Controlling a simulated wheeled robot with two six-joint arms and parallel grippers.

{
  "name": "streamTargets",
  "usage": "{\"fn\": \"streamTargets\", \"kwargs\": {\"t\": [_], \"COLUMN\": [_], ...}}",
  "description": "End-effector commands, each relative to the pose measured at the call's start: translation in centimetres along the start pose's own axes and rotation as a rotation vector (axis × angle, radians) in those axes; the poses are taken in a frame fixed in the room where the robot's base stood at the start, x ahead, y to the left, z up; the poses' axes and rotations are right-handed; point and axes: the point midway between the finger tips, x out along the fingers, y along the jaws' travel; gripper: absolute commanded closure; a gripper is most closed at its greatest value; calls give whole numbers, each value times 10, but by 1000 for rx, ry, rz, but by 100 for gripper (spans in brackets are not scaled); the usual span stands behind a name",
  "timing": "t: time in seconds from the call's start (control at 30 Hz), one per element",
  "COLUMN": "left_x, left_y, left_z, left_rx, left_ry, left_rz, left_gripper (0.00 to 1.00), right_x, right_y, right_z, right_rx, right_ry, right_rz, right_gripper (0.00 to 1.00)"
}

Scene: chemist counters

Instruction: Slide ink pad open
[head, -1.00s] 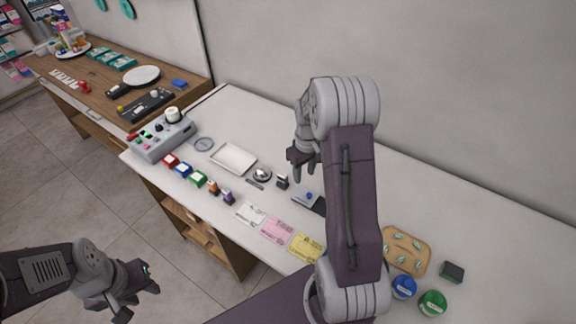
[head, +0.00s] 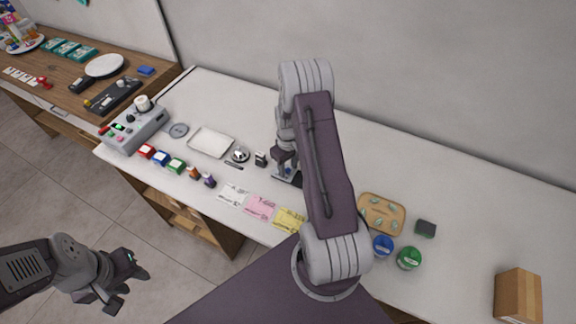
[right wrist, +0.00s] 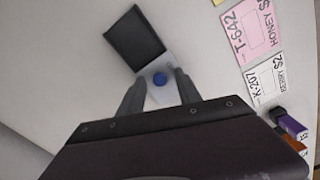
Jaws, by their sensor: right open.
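The ink pad shows in the right wrist view as a dark square part (right wrist: 135,38) with a pale grey plate (right wrist: 166,95) beside it. A round blue knob (right wrist: 160,79) sits on the pale plate. My right gripper (right wrist: 158,90) is open, its two fingers on either side of the pale plate and knob, with no clear grip on them. In the head view my right gripper (head: 284,172) is low over the ink pad (head: 291,180) and hides most of it. My left gripper (head: 125,285) is open and empty, off the counter's front edge at lower left.
Yellow (head: 290,219), pink (head: 260,206) and white (head: 233,193) cards lie in front of the ink pad. A small dark stamp (head: 260,159) and bell (head: 240,154) stand left. A wooden tray (head: 365,203) lies right. The counter behind is clear.

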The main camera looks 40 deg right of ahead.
Motion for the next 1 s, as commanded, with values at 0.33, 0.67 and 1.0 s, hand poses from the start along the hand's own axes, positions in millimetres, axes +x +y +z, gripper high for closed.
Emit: {"fn": "streamTargets", "kwargs": {"t": [0.33, 0.67, 1.0], "left_x": [0, 0, 0], "left_y": [0, 0, 0], "left_z": [0, 0, 0], "left_rx": [0, 0, 0], "left_ry": [0, 0, 0], "left_rz": [0, 0, 0], "left_gripper": [64, 64, 64], "right_x": [0, -1, -1], "right_y": [0, 0, 0], "right_z": [0, 0, -1], "right_rx": [0, 0, 0], "right_ry": [0, 1, 1], "right_rz": [0, 0, 1], "right_gripper": [100, 100, 100]}}
